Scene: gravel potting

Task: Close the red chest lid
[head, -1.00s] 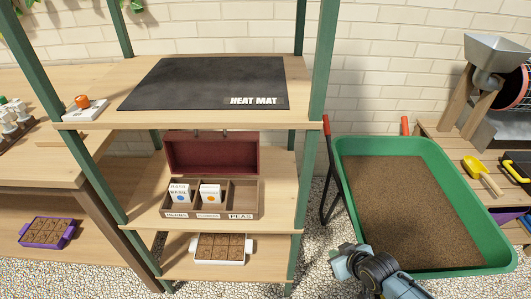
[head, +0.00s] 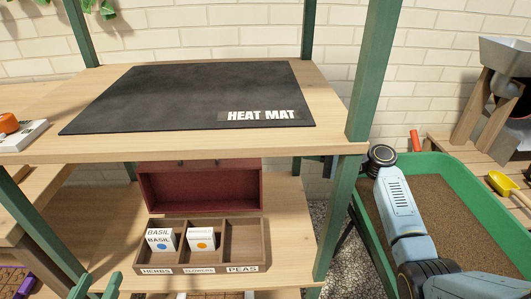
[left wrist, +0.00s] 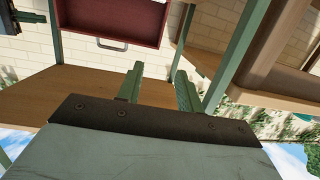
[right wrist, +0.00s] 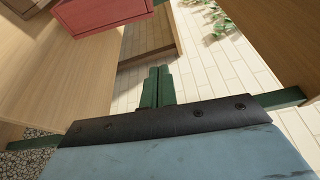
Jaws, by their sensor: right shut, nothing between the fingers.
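The red chest lid (head: 200,190) stands open and upright behind the wooden chest base (head: 232,220) on the middle shelf. The base has compartments labelled HERBS, FLOWERS and PEAS. The lid's red inside and a handle show in the left wrist view (left wrist: 120,22), and red also shows at the top of the right wrist view (right wrist: 100,12). My left gripper (head: 97,283) is open and empty, in front of the shelf at lower left; its fingers are apart in the left wrist view (left wrist: 158,82). My right gripper (right wrist: 158,82) is shut and empty, mostly hidden in the head view.
A basil packet (head: 160,239) and another packet (head: 201,238) stand in the base. The upper shelf with the heat mat (head: 190,95) overhangs the chest.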

